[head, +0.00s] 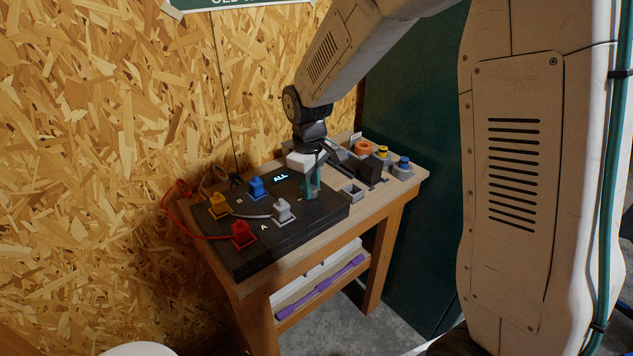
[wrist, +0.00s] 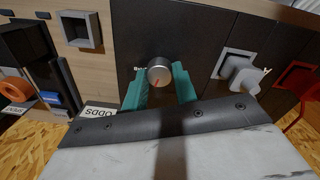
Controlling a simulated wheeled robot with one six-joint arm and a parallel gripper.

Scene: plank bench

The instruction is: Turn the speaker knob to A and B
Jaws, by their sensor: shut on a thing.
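A black box (head: 318,216) lies on the plank bench, with a small lit display (head: 280,178) reading "ALL". In the wrist view the fingers are shut on the knob, one on each side. The gripper hides the knob in the head view. The small lettering beside the knob is too small to read surely. Letters A and B mark the plug area.
A chipboard wall (head: 110,140) closes the left.

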